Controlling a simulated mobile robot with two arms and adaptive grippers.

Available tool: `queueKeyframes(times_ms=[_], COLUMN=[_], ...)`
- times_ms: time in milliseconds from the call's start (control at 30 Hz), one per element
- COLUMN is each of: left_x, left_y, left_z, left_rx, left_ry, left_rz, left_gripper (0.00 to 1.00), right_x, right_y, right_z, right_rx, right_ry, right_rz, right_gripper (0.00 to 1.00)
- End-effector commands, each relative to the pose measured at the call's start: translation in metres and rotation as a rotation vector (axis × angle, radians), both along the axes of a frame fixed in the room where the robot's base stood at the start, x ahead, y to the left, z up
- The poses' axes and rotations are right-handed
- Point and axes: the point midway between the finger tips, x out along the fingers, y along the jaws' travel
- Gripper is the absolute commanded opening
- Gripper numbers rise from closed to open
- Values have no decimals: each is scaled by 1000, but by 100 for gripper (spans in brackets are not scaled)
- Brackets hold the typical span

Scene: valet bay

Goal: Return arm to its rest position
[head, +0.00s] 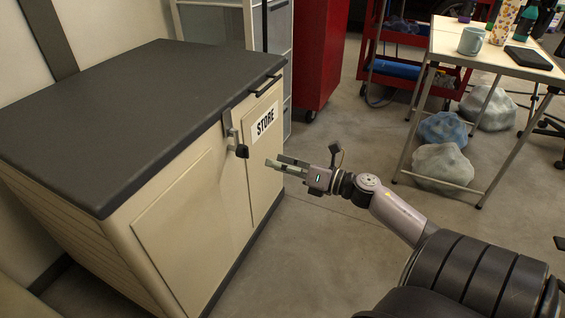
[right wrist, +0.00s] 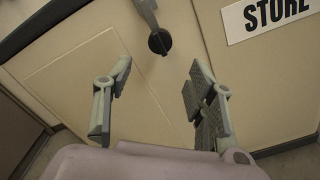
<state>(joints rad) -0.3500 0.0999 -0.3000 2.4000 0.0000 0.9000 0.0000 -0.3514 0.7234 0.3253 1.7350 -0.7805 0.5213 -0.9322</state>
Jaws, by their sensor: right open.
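My right gripper (head: 287,165) is extended toward the front of a cream cabinet in the head view. In the right wrist view its two fingers (right wrist: 159,95) are spread apart with nothing between them. A black knob on a metal latch (head: 241,151) is on the cabinet front, just beyond the fingertips. The knob (right wrist: 160,42) shows in the right wrist view past the fingers, apart from them. My left gripper is in neither view.
The cream cabinet (head: 180,222) has a dark top and a STORE label (head: 264,122); its doors look shut. A red cart (head: 405,38) stands at the back. A folding table (head: 462,50) with a mug (head: 471,41) is at right, over several grey and blue lumps. Open floor lies between.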

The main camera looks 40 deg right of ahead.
Motion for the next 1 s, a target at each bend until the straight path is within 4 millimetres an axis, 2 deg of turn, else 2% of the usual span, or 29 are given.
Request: queueKeyframes(times_ms=[133,633,733,767,867,967,1000], left_x=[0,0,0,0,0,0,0], left_y=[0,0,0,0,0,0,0], left_z=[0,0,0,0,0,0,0], left_rx=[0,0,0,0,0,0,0], left_ry=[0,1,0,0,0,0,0], left_rz=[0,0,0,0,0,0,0], left_gripper=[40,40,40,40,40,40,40], right_x=[-5,-5,-6,-7,-14,-30,-39], right_y=[-2,-2,4,11,49,111,138], right_z=[0,0,0,0,3,17,27], right_rx=[0,0,24,46,194,454,578], right_ry=[-1,-1,1,2,13,34,44], right_rz=[-1,-1,11,22,91,218,283], right_gripper=[51,51,51,51,51,51,51])
